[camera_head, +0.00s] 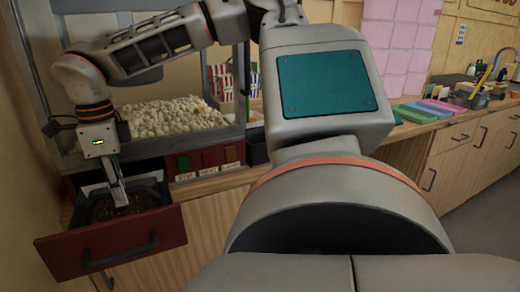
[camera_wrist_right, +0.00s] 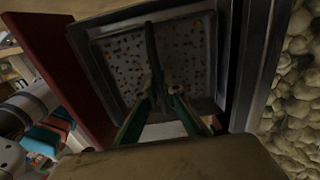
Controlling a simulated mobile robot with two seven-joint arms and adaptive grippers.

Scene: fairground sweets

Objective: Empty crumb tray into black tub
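The crumb tray (camera_head: 157,190) is a dark metal tray inside the pulled-out red drawer below the popcorn machine. Brown crumbs lie scattered over its floor, and it also shows in the right wrist view (camera_wrist_right: 215,60). A dark bar-like handle (camera_wrist_right: 152,45) crosses above the tray. My right gripper (camera_head: 120,196) points down into the tray. In the right wrist view its fingertips (camera_wrist_right: 160,95) are close together on either side of the handle; whether they grip it is unclear. A dark box (camera_head: 257,150) right of the machine may be the black tub, mostly hidden behind my arm. My left gripper is out of view.
The red drawer front (camera_head: 110,245) with its black handle sticks out over the floor. Popcorn (camera_head: 165,118) fills the machine just above. Labelled switches (camera_head: 205,160) sit beside the drawer. Coloured trays (camera_head: 425,110) stand on the counter at right. My arm covers the middle.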

